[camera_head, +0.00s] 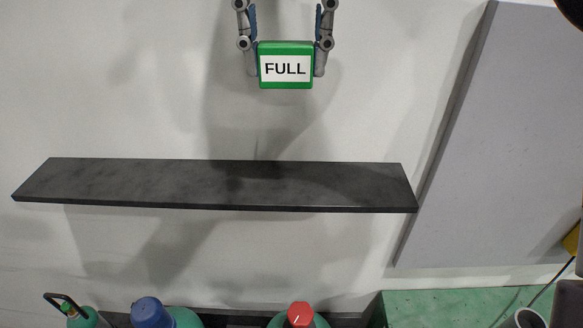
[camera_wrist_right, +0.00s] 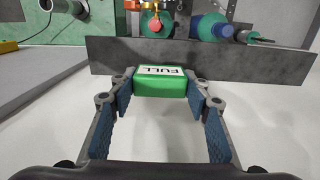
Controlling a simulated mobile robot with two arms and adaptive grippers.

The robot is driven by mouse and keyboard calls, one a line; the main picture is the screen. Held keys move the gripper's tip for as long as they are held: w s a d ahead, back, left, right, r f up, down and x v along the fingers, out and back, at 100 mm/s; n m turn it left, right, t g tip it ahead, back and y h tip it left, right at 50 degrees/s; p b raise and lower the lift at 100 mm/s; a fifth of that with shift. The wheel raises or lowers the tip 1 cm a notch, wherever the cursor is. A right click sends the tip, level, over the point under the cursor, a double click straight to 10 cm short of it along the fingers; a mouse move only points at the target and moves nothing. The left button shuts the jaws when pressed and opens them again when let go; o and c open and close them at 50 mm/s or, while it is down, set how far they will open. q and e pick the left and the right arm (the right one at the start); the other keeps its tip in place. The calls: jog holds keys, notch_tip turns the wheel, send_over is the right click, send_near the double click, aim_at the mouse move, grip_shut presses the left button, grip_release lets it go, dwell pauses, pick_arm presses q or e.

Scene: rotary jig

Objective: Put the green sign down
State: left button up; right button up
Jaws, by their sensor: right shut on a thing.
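The green sign (camera_head: 286,48) is a small green block with a white face reading "FULL". My right gripper (camera_head: 286,62) is shut on it, one finger at each side, and holds it upright in the air above the dark shelf (camera_head: 130,183). In the right wrist view the green sign (camera_wrist_right: 161,88) sits between the fingertips of my right gripper (camera_wrist_right: 160,85), with the shelf (camera_wrist_right: 250,63) beyond it. The sign is clear of the shelf in the head view. My left gripper is not in view.
Below the shelf stand gas cylinders, one with a blue cap (camera_head: 148,311) and one with a red cap (camera_head: 301,314). A grey panel (camera_head: 490,140) is at the right. The shelf top looks empty, with a shadow across its middle.

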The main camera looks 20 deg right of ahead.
notch_tip(320, 180, down, 13)
jog(key=b, duration=0.3)
jog(key=shift+r+b, duration=0.1)
jog(key=shift+b, duration=0.25)
jog(key=shift+s+f, duration=0.2)
jog(key=shift+f, duration=0.3)
jog(key=shift+s+f, duration=0.15)
jog(key=shift+f, duration=0.2)
notch_tip(320, 180, down, 3)
jog(key=shift+r, duration=0.1)
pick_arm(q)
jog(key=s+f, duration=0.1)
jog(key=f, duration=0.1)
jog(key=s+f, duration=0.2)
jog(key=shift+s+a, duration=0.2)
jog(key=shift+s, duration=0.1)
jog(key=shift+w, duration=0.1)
pick_arm(e)
jog(key=shift+f, duration=0.25)
